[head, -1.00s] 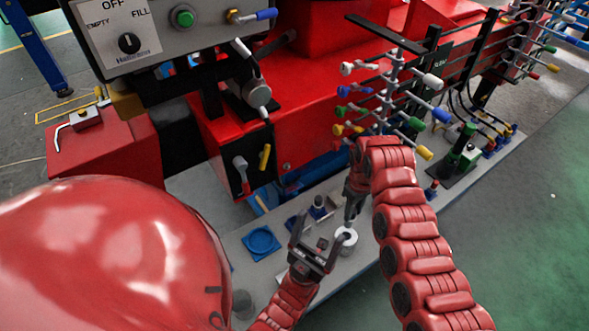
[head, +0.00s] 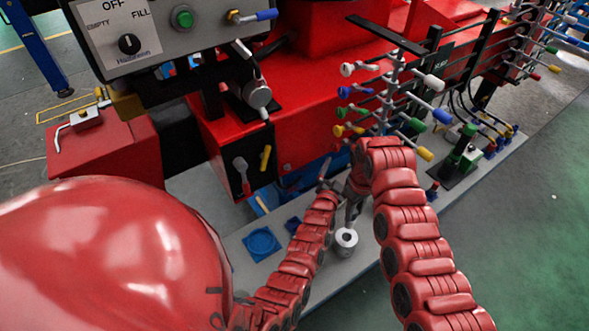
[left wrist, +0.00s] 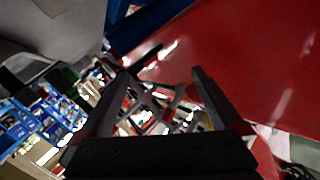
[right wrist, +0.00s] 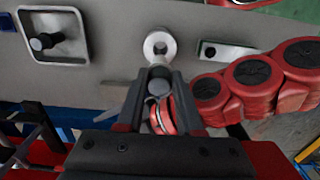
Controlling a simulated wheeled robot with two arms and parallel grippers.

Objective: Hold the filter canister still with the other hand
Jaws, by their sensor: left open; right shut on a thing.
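The filter canister (head: 346,243) is a short, pale grey cylinder with a round opening on top, standing on the grey ledge. It also shows in the right wrist view (right wrist: 160,46) as a pale ring just beyond the fingertips. My right gripper (head: 350,214) points down above the canister. In the right wrist view it is shut on a small grey round-ended piece (right wrist: 159,87); I cannot tell what it is. My left gripper (head: 325,184) is up beside the right wrist, away from the canister. Its fingers are apart and empty in the left wrist view (left wrist: 160,88).
A blue square tray (head: 262,244) lies on the ledge (head: 385,255) left of the canister. A red machine with coloured valve handles (head: 385,105) stands behind. A red panel (left wrist: 240,60) fills much of the left wrist view. The green floor at right is clear.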

